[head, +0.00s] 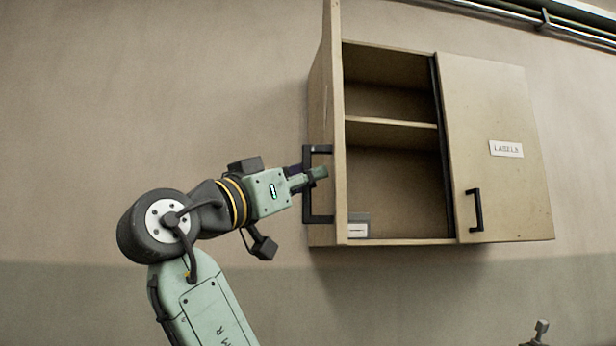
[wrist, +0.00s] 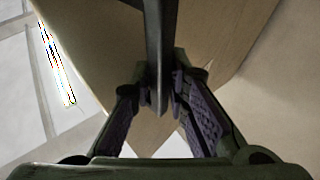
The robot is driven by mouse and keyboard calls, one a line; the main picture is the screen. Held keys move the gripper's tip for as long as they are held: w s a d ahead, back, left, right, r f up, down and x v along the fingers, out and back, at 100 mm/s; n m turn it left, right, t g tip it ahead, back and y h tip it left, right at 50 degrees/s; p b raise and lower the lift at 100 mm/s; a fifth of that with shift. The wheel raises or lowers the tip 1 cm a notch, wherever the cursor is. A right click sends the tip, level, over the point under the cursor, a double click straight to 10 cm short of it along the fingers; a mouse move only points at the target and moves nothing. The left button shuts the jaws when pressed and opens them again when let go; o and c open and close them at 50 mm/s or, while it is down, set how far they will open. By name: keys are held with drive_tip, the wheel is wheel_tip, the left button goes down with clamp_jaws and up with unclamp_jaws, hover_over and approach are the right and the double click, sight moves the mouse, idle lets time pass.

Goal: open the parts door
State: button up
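The wooden wall cabinet's left door (head: 336,90) stands swung out, seen nearly edge-on in the head view. I take it as the parts door; its label cannot be read. Its dark bar handle (head: 306,205) is on the door's outer face, to the left. My gripper (head: 316,174) is at the upper part of this handle. In the wrist view, the handle (wrist: 160,40) runs down between the two purple-padded fingers of my gripper (wrist: 165,92), which close in on it from both sides. The wooden door face fills the background there.
The right door (head: 500,190), marked LABELS, is shut and has its own dark handle (head: 474,210). Inside the open left side are a shelf (head: 390,122) and a small grey box (head: 358,226) on the bottom. The wall left of the cabinet is clear.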

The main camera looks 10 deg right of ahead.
drive_tip(key=o, duration=0.4)
drive_tip(key=shift+c, duration=0.2)
drive_tip(key=v, duration=1.2)
drive_tip(key=shift+f, duration=0.1)
